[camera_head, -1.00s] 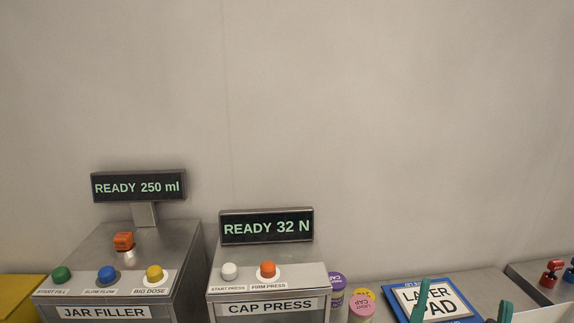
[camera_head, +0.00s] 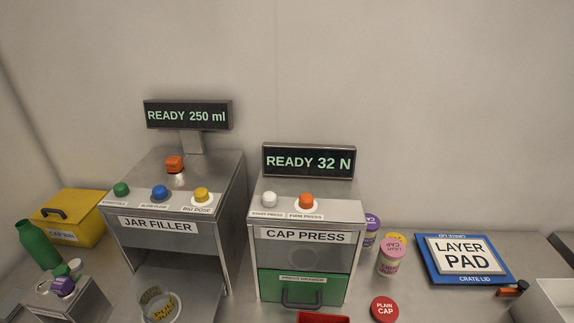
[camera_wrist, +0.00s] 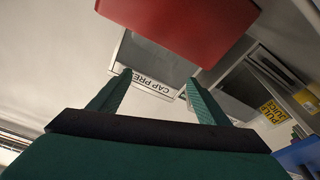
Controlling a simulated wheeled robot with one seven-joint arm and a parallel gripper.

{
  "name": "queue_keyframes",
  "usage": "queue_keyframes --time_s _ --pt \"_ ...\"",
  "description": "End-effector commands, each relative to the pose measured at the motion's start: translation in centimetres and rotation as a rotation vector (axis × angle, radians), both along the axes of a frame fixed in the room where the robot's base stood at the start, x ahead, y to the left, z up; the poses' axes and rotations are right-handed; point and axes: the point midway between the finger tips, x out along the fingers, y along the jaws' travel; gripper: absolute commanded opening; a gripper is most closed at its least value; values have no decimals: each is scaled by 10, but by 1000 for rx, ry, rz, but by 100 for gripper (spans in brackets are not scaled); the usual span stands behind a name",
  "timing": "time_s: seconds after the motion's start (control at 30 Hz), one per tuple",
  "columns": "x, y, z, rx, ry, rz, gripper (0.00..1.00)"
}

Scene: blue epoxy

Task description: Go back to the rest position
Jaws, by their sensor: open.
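My gripper (camera_wrist: 158,80) shows in the wrist view with its two teal fingers spread apart and nothing between them. Past the fingertips the wrist view shows the cap press (camera_wrist: 153,84) at a tilt, with its label partly behind the fingers. A red object (camera_wrist: 180,22) fills the top of that view; I cannot tell how far it is from the gripper. In the head view my gripper is not in the picture. There the cap press (camera_head: 308,236) reads READY 32 N and the jar filler (camera_head: 160,226) reads READY 250 ml.
A yellow cap bin (camera_head: 75,222) and a green bottle (camera_head: 38,245) stand at the left. Cap stacks (camera_head: 393,258), a red plain cap (camera_head: 384,308) and a blue-edged layer pad (camera_head: 427,262) are on the right. A white box (camera_head: 550,302) sits at the lower right.

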Motion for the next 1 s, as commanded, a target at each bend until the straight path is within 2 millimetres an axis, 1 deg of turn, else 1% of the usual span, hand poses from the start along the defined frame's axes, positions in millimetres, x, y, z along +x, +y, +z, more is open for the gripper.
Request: queue_keyframes --time_s 0.03,0.1,0.2,0.27,0.33,0.5,0.6,0.73,0.97,1.0 --pt "-13 18 -17 7 48 35 70" --pt "-31 39 -35 16 100 79 70" --pt "-56 65 -55 29 166 132 70" --pt "-70 73 -65 49 205 148 70" --pt "-87 71 -76 95 253 141 70" --pt "-128 54 -97 245 364 80 70" --pt "-146 48 -105 313 406 51 70" --pt "-158 43 -110 360 434 28 70" --pt "-161 43 -111 371 440 23 70" --pt "-161 43 -111 371 439 23 61"
